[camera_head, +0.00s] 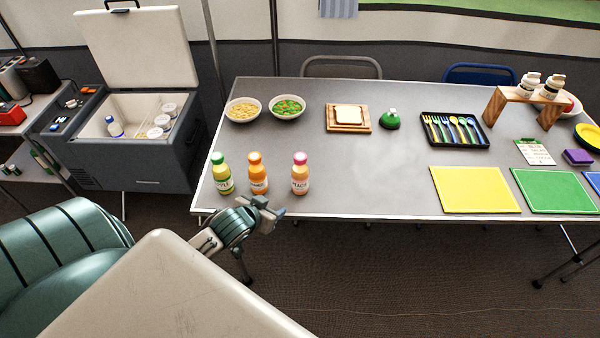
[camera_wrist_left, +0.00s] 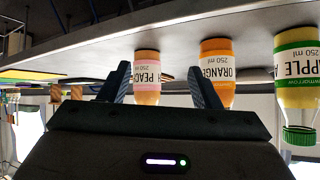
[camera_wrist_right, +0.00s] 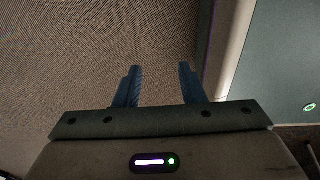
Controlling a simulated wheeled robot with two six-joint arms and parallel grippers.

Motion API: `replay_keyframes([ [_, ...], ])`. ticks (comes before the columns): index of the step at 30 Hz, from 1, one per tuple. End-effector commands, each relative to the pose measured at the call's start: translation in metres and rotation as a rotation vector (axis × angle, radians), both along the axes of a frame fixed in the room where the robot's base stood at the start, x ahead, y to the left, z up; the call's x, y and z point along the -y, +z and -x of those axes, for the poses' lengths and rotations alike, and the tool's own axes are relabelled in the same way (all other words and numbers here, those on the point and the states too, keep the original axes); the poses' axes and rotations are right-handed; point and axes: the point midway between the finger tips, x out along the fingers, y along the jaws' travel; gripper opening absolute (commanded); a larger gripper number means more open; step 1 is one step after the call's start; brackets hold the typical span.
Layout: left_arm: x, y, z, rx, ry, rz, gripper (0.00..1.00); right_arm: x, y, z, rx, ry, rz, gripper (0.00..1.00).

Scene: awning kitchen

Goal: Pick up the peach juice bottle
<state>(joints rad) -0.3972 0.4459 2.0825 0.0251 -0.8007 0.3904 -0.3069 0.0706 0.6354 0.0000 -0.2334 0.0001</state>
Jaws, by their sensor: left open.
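The peach juice bottle (camera_head: 300,175), with a pink cap and pink label, stands upright at the front left of the grey table. It also shows in the left wrist view (camera_wrist_left: 147,77), upside down in that picture, between and beyond the fingertips. My left gripper (camera_head: 266,212) is open and empty at the table's front edge, in front of and left of the peach bottle, not touching it. In the left wrist view its fingers (camera_wrist_left: 158,80) stand apart. My right gripper (camera_wrist_right: 158,82) is open and empty over the carpet, away from the bottles.
An orange juice bottle (camera_head: 258,174) and an apple juice bottle (camera_head: 221,174) stand left of the peach bottle. Two bowls (camera_head: 243,110) and a bread board (camera_head: 347,118) are behind. A yellow mat (camera_head: 474,190) lies to the right. Bare table (camera_head: 375,180) separates it from the peach bottle.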

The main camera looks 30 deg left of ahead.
Motion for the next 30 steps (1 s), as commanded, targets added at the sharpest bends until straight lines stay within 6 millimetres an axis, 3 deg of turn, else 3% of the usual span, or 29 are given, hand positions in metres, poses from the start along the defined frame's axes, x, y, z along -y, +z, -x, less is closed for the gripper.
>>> replay_keyframes([
  [1,-0.002,0.031,-0.014,0.075,-0.019,0.006,0.57,0.002,0.002,0.001,-0.003,0.001,0.002,0.36],
  [3,-0.001,0.063,-0.026,0.159,-0.04,0.028,0.57,0.004,0.004,0.002,-0.004,0.001,0.004,0.36],
  [6,0.002,0.094,-0.037,0.237,-0.068,0.054,0.57,0.007,0.005,0.0,-0.001,0.002,0.007,0.36],
  [9,0.004,0.106,-0.044,0.271,-0.079,0.07,0.57,0.009,0.006,-0.002,0.002,0.003,0.01,0.36],
  [18,0.004,0.092,-0.085,0.277,-0.079,0.075,0.57,0.012,0.009,-0.004,0.005,0.004,0.013,0.36],
  [23,0.005,0.088,-0.094,0.276,-0.081,0.075,0.57,0.012,0.01,-0.004,0.006,0.004,0.013,0.36],
  [30,0.006,0.08,-0.125,0.276,-0.079,0.076,0.57,0.009,0.023,-0.002,0.008,0.004,0.009,0.36],
])
